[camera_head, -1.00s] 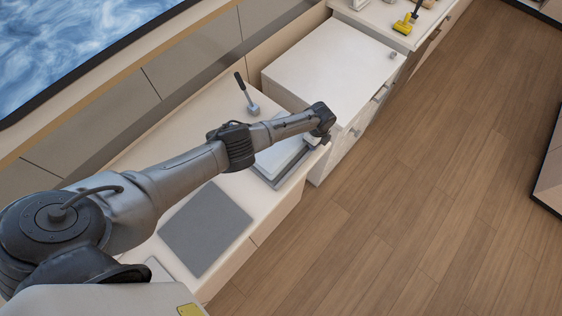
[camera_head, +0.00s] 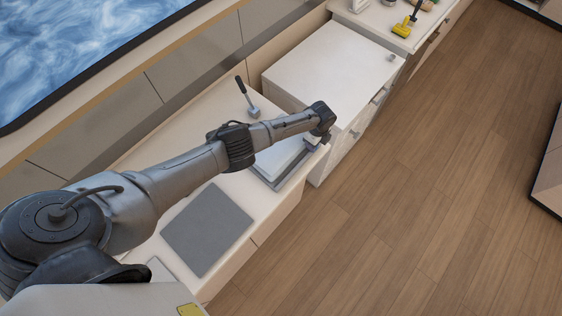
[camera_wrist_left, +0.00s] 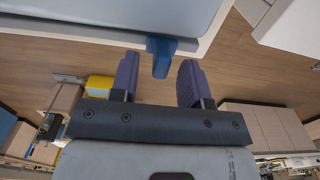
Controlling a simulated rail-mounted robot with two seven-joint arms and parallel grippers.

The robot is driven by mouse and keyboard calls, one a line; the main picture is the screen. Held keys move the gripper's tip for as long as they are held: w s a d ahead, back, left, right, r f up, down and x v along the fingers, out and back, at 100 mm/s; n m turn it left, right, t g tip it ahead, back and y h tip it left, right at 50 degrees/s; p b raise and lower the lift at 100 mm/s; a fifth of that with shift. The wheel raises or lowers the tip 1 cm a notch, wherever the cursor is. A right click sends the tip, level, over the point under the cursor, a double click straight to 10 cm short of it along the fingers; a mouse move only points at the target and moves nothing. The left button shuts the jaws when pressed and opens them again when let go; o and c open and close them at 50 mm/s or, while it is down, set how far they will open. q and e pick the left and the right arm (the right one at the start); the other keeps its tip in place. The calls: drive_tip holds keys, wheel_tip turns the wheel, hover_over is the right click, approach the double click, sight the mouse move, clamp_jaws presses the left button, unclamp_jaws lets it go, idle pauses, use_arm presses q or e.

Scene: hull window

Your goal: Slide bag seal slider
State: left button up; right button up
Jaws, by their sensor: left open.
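A pale bag (camera_head: 281,155) lies in a grey-edged tray on the bench, partly hidden under my left arm in the head view. A blue slider (camera_wrist_left: 160,57) sticks out from that edge. My left gripper (camera_wrist_left: 157,72) is open, with a purple-padded finger on either side of the slider's end. A gap shows between the slider and each finger. My right gripper is not in view.
A grey mat (camera_head: 207,229) lies on the bench nearer to me. A small lever with a dark handle (camera_head: 248,97) stands behind the bag. A white cabinet (camera_head: 333,70) adjoins the bench. Open wooden floor (camera_head: 430,190) is to the right.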

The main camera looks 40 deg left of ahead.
use_arm(q)
drive_tip(key=shift+r+p, duration=1.95)
drive_tip(key=shift+r, duration=0.45)
